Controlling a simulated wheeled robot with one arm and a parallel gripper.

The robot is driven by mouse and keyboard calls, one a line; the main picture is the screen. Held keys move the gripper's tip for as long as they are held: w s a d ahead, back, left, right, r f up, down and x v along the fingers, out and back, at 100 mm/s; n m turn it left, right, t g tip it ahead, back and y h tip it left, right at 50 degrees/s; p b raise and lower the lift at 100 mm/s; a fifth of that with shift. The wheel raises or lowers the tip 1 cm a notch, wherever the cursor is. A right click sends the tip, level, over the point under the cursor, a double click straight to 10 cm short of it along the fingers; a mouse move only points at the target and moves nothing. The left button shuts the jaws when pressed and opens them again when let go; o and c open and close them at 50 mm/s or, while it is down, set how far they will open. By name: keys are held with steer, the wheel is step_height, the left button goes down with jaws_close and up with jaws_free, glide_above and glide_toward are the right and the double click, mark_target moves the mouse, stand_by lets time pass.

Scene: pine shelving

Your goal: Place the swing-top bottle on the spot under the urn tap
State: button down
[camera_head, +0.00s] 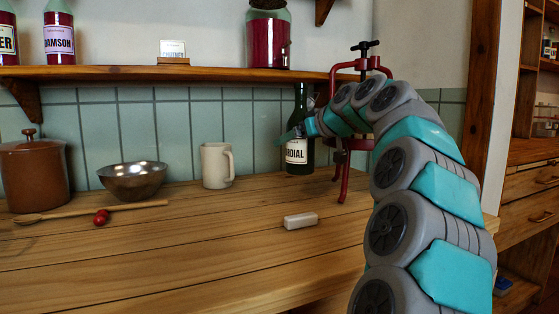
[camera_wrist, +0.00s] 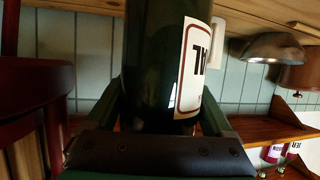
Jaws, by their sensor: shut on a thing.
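The swing-top bottle (camera_head: 297,154) is dark green with a white label and stands upright at the back of the counter. My gripper (camera_head: 303,130) is shut on its upper part. In the wrist view the bottle (camera_wrist: 152,60) fills the middle between the two fingers of my gripper (camera_wrist: 160,112). I cannot tell whether its base touches the counter. No marked spot is visible.
A red metal press (camera_head: 345,170) stands close right of the bottle. A cream mug (camera_head: 216,166), a metal bowl (camera_head: 133,182), a brown pot (camera_head: 34,175) and a wooden spoon (camera_head: 95,211) are to the left. A white block (camera_head: 300,221) lies in front. The shelf (camera_head: 180,73) overhangs the counter.

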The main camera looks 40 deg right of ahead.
steer(key=w+d+p, duration=0.1)
steer(key=w+d, duration=0.1)
steer(key=w, duration=0.7)
steer(key=shift+s+f, duration=0.15)
steer(key=shift+f, duration=1.25)
steer(key=shift+s+f, duration=0.1)
steer(key=shift+f, duration=1.3)
steer(key=shift+w+f, duration=0.25)
steer(key=shift+f, duration=0.35)
steer(key=shift+f+b, duration=0.15)
steer(key=shift+b, duration=0.2)
jaws_free()
